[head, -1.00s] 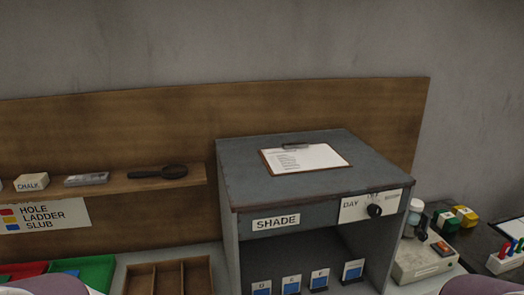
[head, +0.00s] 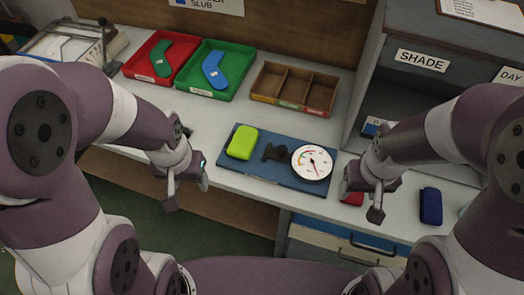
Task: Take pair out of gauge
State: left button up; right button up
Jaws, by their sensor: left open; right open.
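The gauge is a flat blue base (head: 225,166) on the light worktop, with a black clamp-like part (head: 274,153) and a round white dial (head: 312,163) on its right half. A lime-green rounded bundle (head: 242,142), which looks like a folded pair, lies on the base's left end. I cannot tell whether the black part touches it. My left gripper (head: 187,192) is open and empty, left of the base near the worktop's front edge. My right gripper (head: 361,202) is open, right of the dial. It partly hides a small red thing (head: 352,198).
A red tray (head: 139,72) and a green tray (head: 214,94) each hold a sock-shaped piece. A wooden divided box (head: 268,98) stands behind the gauge. The grey SHADE cabinet (head: 422,38) rises at right. A navy bundle (head: 431,205) lies at the front right.

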aim_at(244, 141)
jog(key=i+j+z, duration=0.15)
jog(key=j+z, duration=0.2)
jog(key=i+j+z, duration=0.15)
jog(key=j+z, duration=0.5)
jog(key=j, duration=0.15)
jog(key=z, duration=0.55)
jog(key=i, duration=0.05)
